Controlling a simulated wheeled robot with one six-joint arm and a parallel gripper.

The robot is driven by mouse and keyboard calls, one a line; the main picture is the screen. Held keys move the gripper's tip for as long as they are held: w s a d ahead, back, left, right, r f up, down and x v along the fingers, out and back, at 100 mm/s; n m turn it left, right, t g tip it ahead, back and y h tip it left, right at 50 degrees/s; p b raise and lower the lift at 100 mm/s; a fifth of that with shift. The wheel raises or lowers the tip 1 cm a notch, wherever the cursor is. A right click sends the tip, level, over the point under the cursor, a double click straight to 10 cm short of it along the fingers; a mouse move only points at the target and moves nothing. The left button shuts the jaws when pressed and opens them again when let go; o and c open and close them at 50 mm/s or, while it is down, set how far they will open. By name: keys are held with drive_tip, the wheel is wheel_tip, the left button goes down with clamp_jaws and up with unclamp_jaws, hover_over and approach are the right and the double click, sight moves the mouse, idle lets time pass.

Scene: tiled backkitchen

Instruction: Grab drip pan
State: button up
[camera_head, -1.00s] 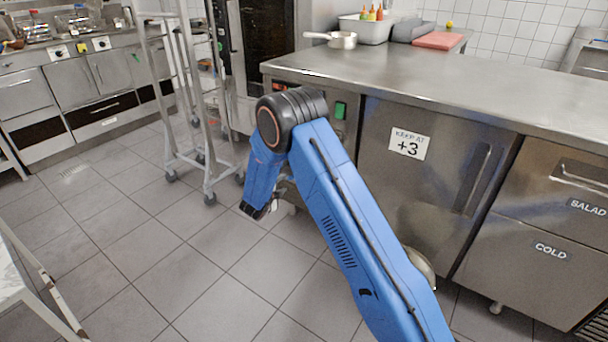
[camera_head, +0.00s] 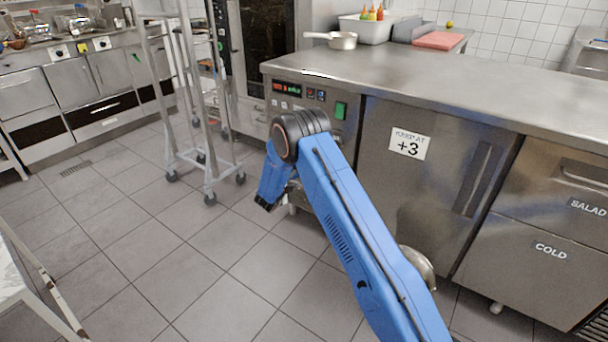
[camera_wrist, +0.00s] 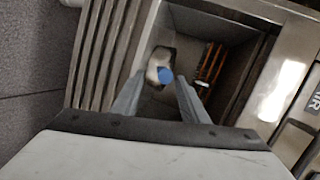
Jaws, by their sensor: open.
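No drip pan can be made out with certainty in either view. In the wrist view my gripper (camera_wrist: 158,92) is open, its two grey fingers apart with nothing held between them. Beyond the fingertips is an open, box-like metal recess (camera_wrist: 205,22). Inside it I see a small whitish object with a blue part (camera_wrist: 158,66) and orange-and-dark strips (camera_wrist: 209,66). In the head view the end of my arm hangs low in front of the steel counter, with the fingers mostly hidden.
Ridged metal slats (camera_wrist: 101,45) border the recess. The steel counter (camera_head: 440,85) holds a small saucepan (camera_head: 343,41). A wheeled rack (camera_head: 205,150) stands left of my arm. A rounded metallic shape (camera_head: 420,265) shows behind my arm.

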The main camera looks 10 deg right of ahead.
drive_tip(key=shift+x, duration=2.85)
drive_tip(key=shift+w+a+r, duration=0.1)
drive_tip(key=shift+w+a, duration=0.05)
clamp_jaws()
